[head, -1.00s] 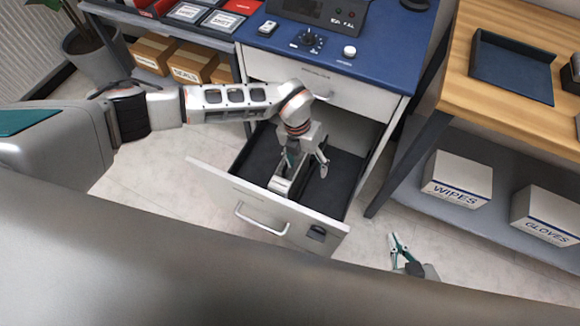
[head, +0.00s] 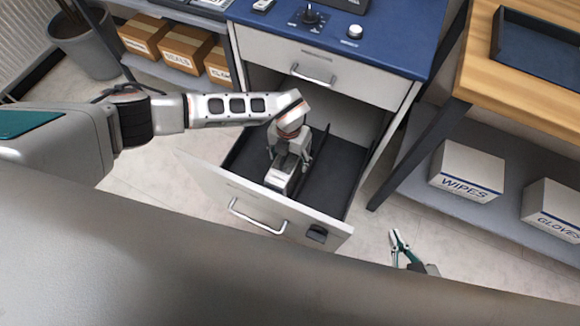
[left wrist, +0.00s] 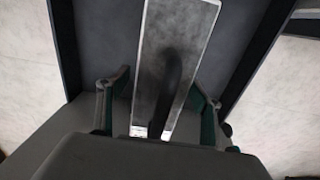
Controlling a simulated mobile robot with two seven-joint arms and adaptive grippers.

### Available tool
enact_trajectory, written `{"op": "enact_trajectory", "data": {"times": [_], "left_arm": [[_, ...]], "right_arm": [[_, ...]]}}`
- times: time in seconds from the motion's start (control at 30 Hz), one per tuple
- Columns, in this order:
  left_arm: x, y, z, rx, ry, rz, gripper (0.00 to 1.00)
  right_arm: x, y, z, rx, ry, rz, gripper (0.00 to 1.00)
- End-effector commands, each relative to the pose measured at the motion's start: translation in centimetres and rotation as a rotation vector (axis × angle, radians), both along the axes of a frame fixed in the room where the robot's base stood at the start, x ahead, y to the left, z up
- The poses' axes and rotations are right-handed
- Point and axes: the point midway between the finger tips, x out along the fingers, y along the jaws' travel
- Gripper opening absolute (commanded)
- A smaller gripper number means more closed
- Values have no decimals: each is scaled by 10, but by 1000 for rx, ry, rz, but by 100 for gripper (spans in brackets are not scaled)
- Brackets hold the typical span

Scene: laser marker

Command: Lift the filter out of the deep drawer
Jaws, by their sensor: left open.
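The filter (head: 281,179) is a light grey, narrow block standing in the left part of the open deep drawer (head: 340,185). In the left wrist view the filter (left wrist: 178,45) is a long grey face running away between my fingers. My left gripper (head: 289,165) points down into the drawer at the filter. In the left wrist view its fingers (left wrist: 157,108) are open, one on each side of the filter; contact cannot be made out. My right gripper (head: 400,246) is at the lower right, outside the drawer, with its fingers apart and nothing between them.
A divider (head: 318,150) runs along the drawer, and the compartment right of it is empty. The closed upper drawer (head: 320,68) and blue worktop (head: 390,40) are above. A bench shelf at right holds a wipes box (head: 465,172) and a gloves box (head: 550,208).

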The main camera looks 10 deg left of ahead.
Motion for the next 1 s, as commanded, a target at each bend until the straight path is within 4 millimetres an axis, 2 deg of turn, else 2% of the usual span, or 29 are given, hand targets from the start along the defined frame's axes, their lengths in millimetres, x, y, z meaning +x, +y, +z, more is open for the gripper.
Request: {"op": "enact_trajectory", "data": {"times": [0.2,0.23,0.4,0.47,0.5,0.77,0.87,1.0], "left_arm": [[2,-1,-1,-2,-4,-1,65],[2,-1,-1,-2,-4,-1,63],[1,-1,-1,-2,-4,-1,19],[1,-1,-1,-2,-3,-1,3],[1,-1,-1,-2,-3,-1,0],[2,-1,1,-3,-5,-2,0],[3,-1,11,-3,-8,-2,0],[6,-1,36,-3,-15,-3,0]], "right_arm": [[2,3,5,5,-8,4,0],[2,3,5,5,-8,4,0],[2,2,3,3,-6,3,0],[1,1,3,1,-4,2,0],[1,1,2,1,-4,1,0],[2,-2,3,-2,-5,-1,0],[5,-2,8,-3,-13,-2,0],[8,-3,16,-6,-24,-3,0]]}}
